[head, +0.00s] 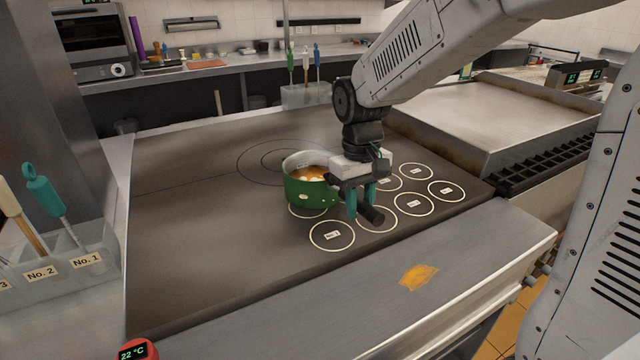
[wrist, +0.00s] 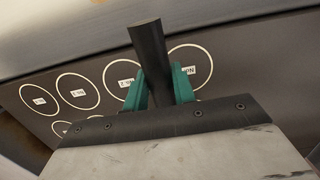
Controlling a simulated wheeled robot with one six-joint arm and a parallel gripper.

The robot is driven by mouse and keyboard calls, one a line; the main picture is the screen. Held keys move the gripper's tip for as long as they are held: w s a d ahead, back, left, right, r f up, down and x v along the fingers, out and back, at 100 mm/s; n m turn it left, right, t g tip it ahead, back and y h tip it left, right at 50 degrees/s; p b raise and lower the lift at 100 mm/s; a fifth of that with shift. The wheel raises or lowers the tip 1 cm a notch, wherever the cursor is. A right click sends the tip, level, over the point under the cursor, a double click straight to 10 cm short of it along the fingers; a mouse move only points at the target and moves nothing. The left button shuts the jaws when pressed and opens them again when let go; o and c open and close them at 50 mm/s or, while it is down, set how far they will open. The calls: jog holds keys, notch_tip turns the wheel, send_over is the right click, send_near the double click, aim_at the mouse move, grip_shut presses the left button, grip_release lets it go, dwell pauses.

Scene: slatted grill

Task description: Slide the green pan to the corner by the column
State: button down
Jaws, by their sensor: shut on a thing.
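The green pan (head: 312,192) stands on the dark cooktop (head: 190,220), right of its middle, with brownish contents and pale pieces inside. It overlaps one of the white printed circles. Its dark handle (head: 374,214) points toward the front right. My gripper (head: 361,203) is shut on this handle from above, with teal fingers on both sides. In the wrist view the handle (wrist: 150,50) runs between the two fingers (wrist: 159,88); the pan body is hidden there. The grey column (head: 60,90) stands at the left, beside the cooktop's left edge.
Several labelled white circles (head: 332,236) lie around and right of the pan. The left cooktop is clear. A utensil holder (head: 60,270) stands at the left edge, another (head: 306,95) behind the cooktop. A raised griddle (head: 480,115) is at right. An orange stain (head: 418,277) marks the front ledge.

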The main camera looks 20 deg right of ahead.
jog(key=shift+w+r, duration=0.1)
jog(key=s+a, duration=0.7)
jog(key=a, duration=0.3)
dwell(1.2)
jog(key=s+a, duration=0.6)
jog(key=a, duration=0.4)
jog(key=shift+s, duration=0.3)
dwell(0.9)
dwell(0.3)
jog(key=shift+s+a, duration=0.65)
jog(key=shift+a, duration=0.3)
jog(key=shift+s+a, duration=0.6)
jog(key=shift+a, duration=0.3)
